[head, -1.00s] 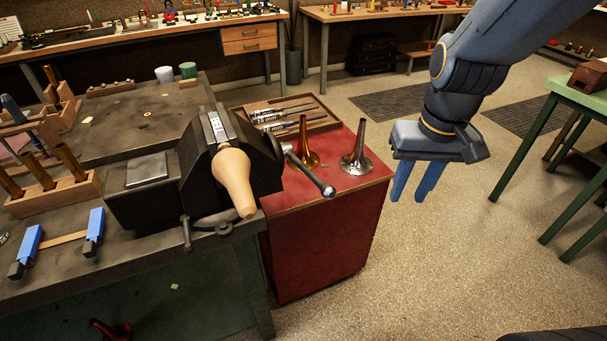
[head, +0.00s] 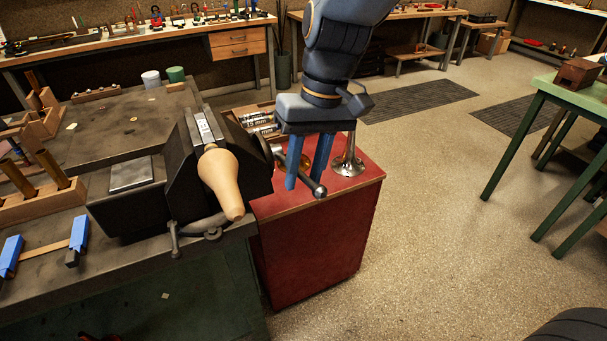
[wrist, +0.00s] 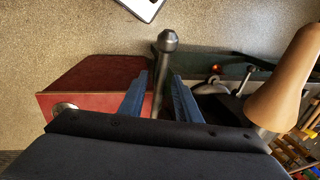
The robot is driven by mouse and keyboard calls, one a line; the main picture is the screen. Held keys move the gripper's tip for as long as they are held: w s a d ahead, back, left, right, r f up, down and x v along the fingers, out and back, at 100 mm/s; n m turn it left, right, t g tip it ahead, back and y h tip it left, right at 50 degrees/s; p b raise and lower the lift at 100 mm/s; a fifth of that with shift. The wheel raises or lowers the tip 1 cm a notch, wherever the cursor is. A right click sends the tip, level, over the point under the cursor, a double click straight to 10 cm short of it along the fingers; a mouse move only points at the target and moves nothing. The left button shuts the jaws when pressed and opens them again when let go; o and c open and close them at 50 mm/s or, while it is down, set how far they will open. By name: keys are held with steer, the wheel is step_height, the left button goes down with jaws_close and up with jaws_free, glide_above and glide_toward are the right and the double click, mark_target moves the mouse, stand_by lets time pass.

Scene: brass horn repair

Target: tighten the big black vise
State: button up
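The big black vise (head: 177,195) stands on the corner of the dark workbench. A tan wooden cone-shaped piece (head: 222,180) sits at its jaws and points toward me. The vise's steel handle bar (head: 306,180) sticks out to the right and ends in a round knob. My gripper (head: 306,180) is at the handle, with its two blue fingers pointing down and apart. In the wrist view the handle (wrist: 164,75) stands between the open fingers (wrist: 160,95), with its knob beyond them. I cannot tell whether either finger touches it.
A red cabinet (head: 315,240) stands right of the bench, with a silver horn bell (head: 348,160) and a tool tray (head: 240,113) on top. Blue-padded clamps (head: 78,235) lie at the bench's left. A green table (head: 575,95) is far right; the floor between is clear.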

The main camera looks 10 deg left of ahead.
steer(key=shift+f, duration=0.6)
jaws_close()
steer(key=shift+r, duration=0.1)
